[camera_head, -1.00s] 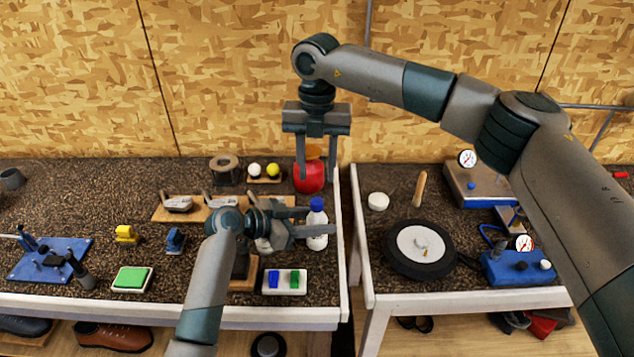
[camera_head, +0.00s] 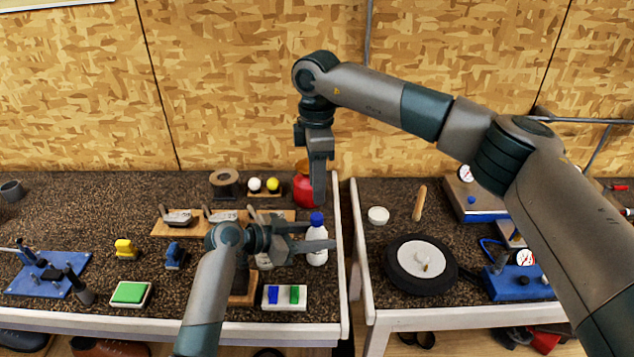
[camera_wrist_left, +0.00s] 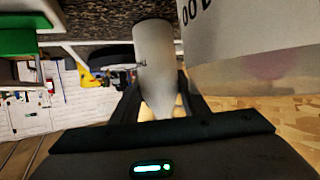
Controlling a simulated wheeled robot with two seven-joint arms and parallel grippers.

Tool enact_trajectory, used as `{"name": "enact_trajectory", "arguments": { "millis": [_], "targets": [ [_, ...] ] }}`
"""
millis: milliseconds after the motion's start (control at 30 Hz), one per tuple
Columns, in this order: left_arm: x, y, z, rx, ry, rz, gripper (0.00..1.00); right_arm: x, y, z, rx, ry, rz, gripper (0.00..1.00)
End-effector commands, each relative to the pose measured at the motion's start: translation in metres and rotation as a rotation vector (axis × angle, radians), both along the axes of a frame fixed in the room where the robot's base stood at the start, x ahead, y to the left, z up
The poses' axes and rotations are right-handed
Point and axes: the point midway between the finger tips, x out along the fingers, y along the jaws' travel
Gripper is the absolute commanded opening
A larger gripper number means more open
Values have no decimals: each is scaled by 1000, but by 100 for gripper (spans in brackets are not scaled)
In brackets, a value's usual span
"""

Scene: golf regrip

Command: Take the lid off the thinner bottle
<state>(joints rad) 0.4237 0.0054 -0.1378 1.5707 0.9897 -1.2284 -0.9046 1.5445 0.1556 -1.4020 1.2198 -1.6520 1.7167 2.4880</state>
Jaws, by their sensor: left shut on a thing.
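The white bottle with a blue lid (camera_head: 317,256) stands upright near the right edge of the left bench, its lid (camera_head: 317,219) on. My left gripper (camera_head: 318,246) reaches it from the left and is shut on its body; one finger crosses in front. In the left wrist view a pale cylinder (camera_wrist_left: 155,55) shows between the fingers, with a larger bottle (camera_wrist_left: 250,45) close at right. A second pale bottle (camera_head: 264,262) is mostly hidden by my left gripper in the head view. My right gripper (camera_head: 319,200) points down just above the blue lid, side-on, so its opening is hidden.
A red container (camera_head: 302,188) stands behind my right gripper. A white block with blue and green pieces (camera_head: 284,297) lies in front of the bottle. A gap separates the left bench from the right bench, which holds a dark round turntable (camera_head: 402,284).

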Motion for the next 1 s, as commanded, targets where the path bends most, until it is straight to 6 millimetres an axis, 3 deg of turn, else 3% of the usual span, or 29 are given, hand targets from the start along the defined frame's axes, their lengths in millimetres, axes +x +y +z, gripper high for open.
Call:
{"name": "enact_trajectory", "arguments": {
  "millis": [233,667,1000],
  "targets": [
    [0,0,0,0,0,0,0,0,0,0,0,0,-132,38],
    [0,0,0,0,0,0,0,0,0,-1,0,0,-140,38],
    [0,0,0,0,0,0,0,0,0,-26,0,2,-139,38]
  ]
}}
